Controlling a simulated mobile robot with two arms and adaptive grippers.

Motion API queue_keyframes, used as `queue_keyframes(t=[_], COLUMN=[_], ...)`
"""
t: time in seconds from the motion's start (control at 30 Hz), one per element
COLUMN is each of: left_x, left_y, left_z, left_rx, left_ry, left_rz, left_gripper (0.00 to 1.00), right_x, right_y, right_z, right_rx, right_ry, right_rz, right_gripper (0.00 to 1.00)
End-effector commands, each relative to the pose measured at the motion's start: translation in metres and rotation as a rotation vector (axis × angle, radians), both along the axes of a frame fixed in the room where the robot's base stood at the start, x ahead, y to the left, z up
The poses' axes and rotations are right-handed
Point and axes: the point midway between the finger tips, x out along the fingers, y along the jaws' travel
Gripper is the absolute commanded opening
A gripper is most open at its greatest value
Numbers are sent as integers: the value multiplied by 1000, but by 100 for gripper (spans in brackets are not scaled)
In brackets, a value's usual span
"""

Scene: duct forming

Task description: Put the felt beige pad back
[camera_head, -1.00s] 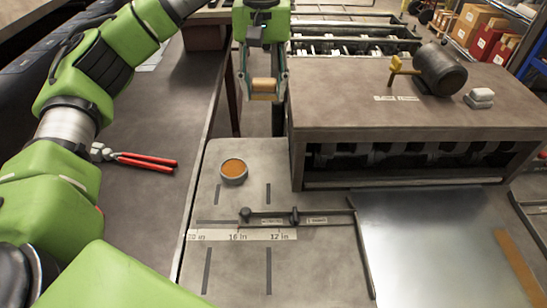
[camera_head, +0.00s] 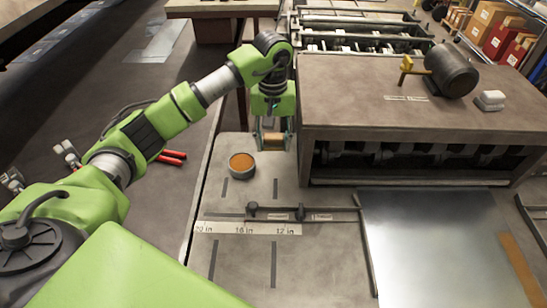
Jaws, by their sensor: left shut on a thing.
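My left gripper (camera_head: 272,132) is shut on a small tan-beige block, which I take to be the felt beige pad (camera_head: 272,138). The fingers point down, one on each side of it. The pad is low near the grey bench top, right of a round tin (camera_head: 242,174) with an orange-brown filling and left of the brown machine's front corner. I cannot tell whether the pad touches the bench. My right gripper is not in view.
The brown machine (camera_head: 400,133) bears a dark motor (camera_head: 450,68) and a white block (camera_head: 490,100). Red-handled snips (camera_head: 172,156) lie partly behind my left arm.

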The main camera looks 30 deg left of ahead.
Motion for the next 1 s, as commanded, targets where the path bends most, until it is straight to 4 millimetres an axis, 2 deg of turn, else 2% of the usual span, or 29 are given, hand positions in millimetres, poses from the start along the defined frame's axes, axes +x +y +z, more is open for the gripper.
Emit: queue_keyframes(t=[0.03,0.13,0.37,0.63,1.0], left_x=[-1,-1,0,0,1], left_y=[-1,-1,-1,-1,0], left_z=[-9,-26,-43,-79,-85], left_rx=[-2,-1,-2,-1,0], left_ry=[6,3,0,2,-2], left_rz=[0,-1,-1,0,-1], left_gripper=[24,24,24,24,24], right_x=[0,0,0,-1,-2], right_y=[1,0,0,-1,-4], right_z=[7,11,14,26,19], right_rx=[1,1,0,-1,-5], right_ry=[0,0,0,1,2], right_rz=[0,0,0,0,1], right_gripper=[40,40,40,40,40])
